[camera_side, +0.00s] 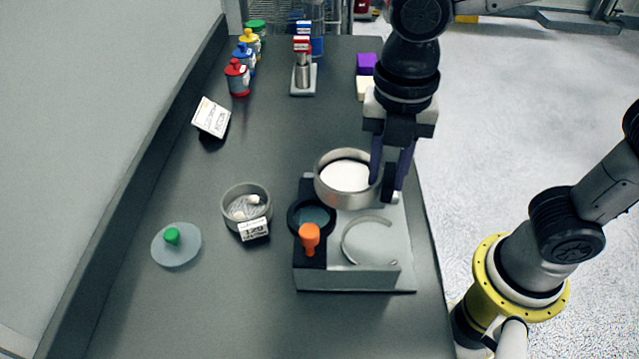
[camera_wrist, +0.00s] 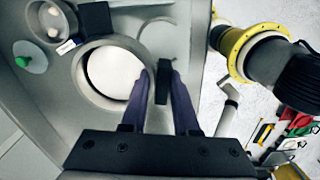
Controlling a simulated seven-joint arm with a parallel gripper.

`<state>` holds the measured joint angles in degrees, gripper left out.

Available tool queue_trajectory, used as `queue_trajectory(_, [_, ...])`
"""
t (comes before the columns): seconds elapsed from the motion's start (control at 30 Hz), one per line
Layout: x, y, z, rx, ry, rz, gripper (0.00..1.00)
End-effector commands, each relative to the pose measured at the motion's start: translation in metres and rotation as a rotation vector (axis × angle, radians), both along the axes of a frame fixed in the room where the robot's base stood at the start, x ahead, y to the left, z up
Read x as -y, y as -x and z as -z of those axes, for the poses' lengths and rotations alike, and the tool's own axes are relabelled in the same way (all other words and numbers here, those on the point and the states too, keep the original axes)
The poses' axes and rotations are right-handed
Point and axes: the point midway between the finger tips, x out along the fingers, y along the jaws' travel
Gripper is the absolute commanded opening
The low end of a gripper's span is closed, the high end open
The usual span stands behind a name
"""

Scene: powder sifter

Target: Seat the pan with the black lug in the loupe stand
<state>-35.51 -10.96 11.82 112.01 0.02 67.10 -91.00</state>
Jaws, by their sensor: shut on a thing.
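The pan (camera_side: 345,178) is a round metal ring with white content, and it also shows in the wrist view (camera_wrist: 115,75). My gripper (camera_side: 387,180) is at its right side, pointing down. In the wrist view my gripper (camera_wrist: 160,80) has its purple fingers on both sides of the black lug (camera_wrist: 162,82), shut on it. The pan looks level, over the back of the loupe stand (camera_side: 345,278); I cannot tell whether it touches. The stand's curved metal seat (camera_side: 345,243) is empty, in front of the pan. The black loupe ring (camera_side: 293,222) with an orange knob (camera_side: 309,236) is left of the seat.
A metal dish (camera_side: 228,203) with a label reading 129 stands left of the stand. A clear disc with a green knob (camera_side: 172,237) lies farther left. A small card (camera_side: 211,117), coloured bottles (camera_side: 238,78) and a post on a base (camera_side: 303,80) stand farther back.

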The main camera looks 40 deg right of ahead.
Motion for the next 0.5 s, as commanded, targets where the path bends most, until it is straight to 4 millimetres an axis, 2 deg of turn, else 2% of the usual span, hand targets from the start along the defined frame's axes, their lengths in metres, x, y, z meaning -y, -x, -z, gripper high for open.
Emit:
queue_trajectory(0.1, [0.024, 0.016, 0.005, 0.002, -0.002, -0.078, 0.0])
queue_trajectory(0.27, [0.048, 0.035, 0.013, 0.002, -0.001, -0.174, 0.0])
queue_trajectory(0.3, [0.046, 0.033, 0.024, -0.005, 0.002, -0.173, 0.0])
queue_trajectory(0.5, [0.045, 0.033, 0.062, -0.004, 0.002, -0.172, 0.0])
